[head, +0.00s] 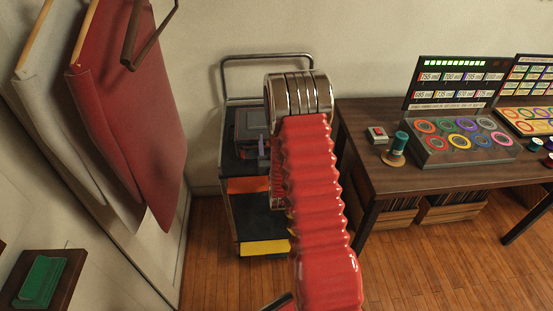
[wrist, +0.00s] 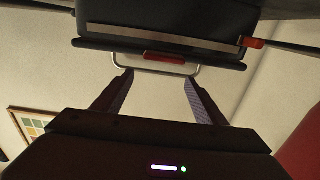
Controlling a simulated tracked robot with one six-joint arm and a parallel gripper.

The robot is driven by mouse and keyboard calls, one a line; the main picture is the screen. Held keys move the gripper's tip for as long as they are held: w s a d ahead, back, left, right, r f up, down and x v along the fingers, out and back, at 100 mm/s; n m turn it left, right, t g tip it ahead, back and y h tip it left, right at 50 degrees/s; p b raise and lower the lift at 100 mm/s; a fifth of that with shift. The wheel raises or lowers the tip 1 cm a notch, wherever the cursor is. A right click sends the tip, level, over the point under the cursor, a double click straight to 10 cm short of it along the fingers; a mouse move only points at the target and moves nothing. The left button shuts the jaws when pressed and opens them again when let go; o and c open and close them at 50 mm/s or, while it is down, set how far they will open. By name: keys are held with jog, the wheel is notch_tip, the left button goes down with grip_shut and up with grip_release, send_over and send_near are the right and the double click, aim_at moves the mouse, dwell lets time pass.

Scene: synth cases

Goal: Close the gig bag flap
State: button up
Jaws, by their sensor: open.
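A black case-like thing, perhaps the gig bag (wrist: 165,22), fills the top of the wrist view. A pale metallic strip runs across it, with a red tab (wrist: 252,43) at the strip's right end. A second red tab (wrist: 163,56) sits on its lower edge. I cannot tell which part is the flap. My gripper (wrist: 158,75) is open, its two fingers apart with nothing between them, just below the lower red tab in the picture. In the head view my red arm hides much of the cart's top, and I cannot make out the bag clearly.
A black cart (head: 232,190) with a metal handle stands against the wall. A wooden table (head: 385,182) with colored-pad consoles is at right. Red and grey hanging covers (head: 130,100) are at left, above a small shelf with a green block (head: 40,282). Some floor is free.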

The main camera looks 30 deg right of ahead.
jog(key=v, duration=1.2)
jog(key=shift+w, duration=0.1)
jog(key=w+a+r+n+g+y, duration=0.1)
jog(key=w+a+r+g+y, duration=0.15)
jog(key=w+a+r, duration=0.3)
jog(key=s+a+r+n+g+y, duration=0.2)
jog(key=s+a+r+y, duration=0.2)
jog(key=a+r, duration=0.4)
jog(key=s+a+r+n+g, duration=0.1)
jog(key=s+a+r+g, duration=0.1)
jog(key=s, duration=0.6)
jog(key=s+a+r+n+g+y, duration=0.1)
jog(key=s+a+r, duration=0.2)
jog(key=s+a, duration=0.2)
jog(key=s+a+r+g+y, duration=0.1)
jog(key=s+a+r+g, duration=0.1)
jog(key=s, duration=0.9)
jog(key=shift+a+r+n+g, duration=0.4)
jog(key=shift+a+r, duration=0.1)
jog(key=shift+a, duration=0.45)
